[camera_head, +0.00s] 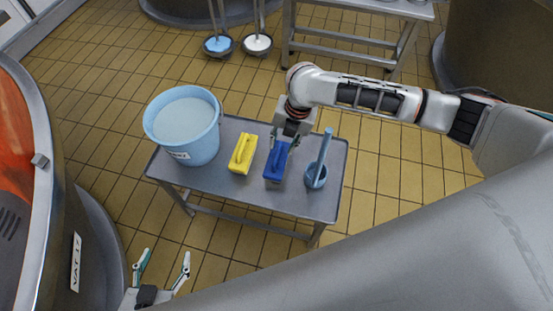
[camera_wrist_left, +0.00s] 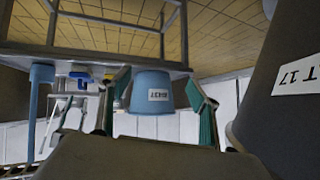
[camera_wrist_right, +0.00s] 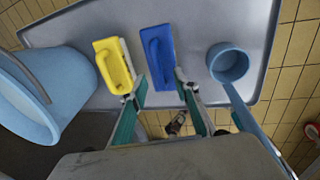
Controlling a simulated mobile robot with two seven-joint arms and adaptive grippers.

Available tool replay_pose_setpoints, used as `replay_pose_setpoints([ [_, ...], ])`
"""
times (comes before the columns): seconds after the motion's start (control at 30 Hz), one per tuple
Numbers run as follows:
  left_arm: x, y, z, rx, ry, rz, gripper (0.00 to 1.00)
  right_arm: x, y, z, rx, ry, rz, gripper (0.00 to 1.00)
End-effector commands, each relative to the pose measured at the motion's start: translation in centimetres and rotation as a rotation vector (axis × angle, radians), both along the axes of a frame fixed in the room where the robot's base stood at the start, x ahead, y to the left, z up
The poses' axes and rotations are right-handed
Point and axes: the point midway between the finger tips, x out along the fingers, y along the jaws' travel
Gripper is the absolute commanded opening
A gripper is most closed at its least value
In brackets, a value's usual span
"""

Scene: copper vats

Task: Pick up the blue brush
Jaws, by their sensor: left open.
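The blue brush (camera_head: 275,164) lies on the grey metal table (camera_head: 241,194) between a yellow brush (camera_head: 243,153) and a blue ladle (camera_head: 317,173). In the right wrist view the blue brush (camera_wrist_right: 158,54) has a raised loop handle. My right gripper (camera_head: 284,140) is over the blue brush's far end and hides part of it in the head view. Its fingers (camera_wrist_right: 156,86) are spread and empty, one on either side of the brush's near end in the right wrist view. Whether they touch it I cannot tell. My left gripper (camera_head: 162,265) is open and empty, low and away from the table.
A light blue bucket (camera_head: 186,129) stands at the table's left end. A large vat (camera_head: 38,170) labelled VAT 17 is at the left. Tiled floor lies around the table. Another metal table (camera_head: 345,36) stands behind.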

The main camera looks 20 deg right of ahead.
Motion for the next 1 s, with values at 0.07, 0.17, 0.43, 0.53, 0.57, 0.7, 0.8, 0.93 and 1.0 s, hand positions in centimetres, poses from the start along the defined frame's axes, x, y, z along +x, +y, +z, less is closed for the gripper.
replay_pose_setpoints([
  [0.07, -0.2, -0.2, -0.3, -0.001, 0.005, -0.005, 0.62, 0.0, 0.2, -0.7, 0.002, 0.003, 0.000, 0.30],
  [0.17, -0.5, -0.4, -0.7, -0.005, 0.012, -0.008, 0.62, 0.1, 0.5, -2.1, 0.002, 0.005, -0.001, 0.30],
  [0.43, -0.1, -0.9, -0.6, -0.014, 0.004, -0.015, 0.62, 0.6, 1.1, -5.2, 0.001, 0.003, 0.000, 0.30],
  [0.53, 0.7, -0.9, 0.3, -0.016, -0.017, -0.015, 0.62, 0.8, 1.1, -4.9, 0.001, -0.003, 0.000, 0.30],
  [0.57, 0.9, -0.9, 0.5, -0.016, -0.022, -0.014, 0.62, 0.8, 1.1, -4.8, 0.001, -0.004, -0.001, 0.30],
  [0.7, 1.0, -0.9, 0.6, -0.017, -0.026, -0.014, 0.62, 0.8, 1.1, -4.7, 0.000, -0.005, -0.002, 0.15],
  [0.8, 0.9, -0.9, 0.4, -0.017, -0.023, -0.014, 0.62, 0.8, 1.1, -4.8, 0.001, -0.004, -0.002, 0.00],
  [0.93, 0.6, -0.9, 0.1, -0.016, -0.015, -0.014, 0.62, 0.8, 1.1, -4.8, 0.002, -0.005, -0.002, 0.00],
  [1.0, 0.5, -0.9, 0.0, -0.016, -0.012, -0.013, 0.62, 0.8, 1.1, -4.8, 0.001, -0.004, -0.002, 0.00],
])
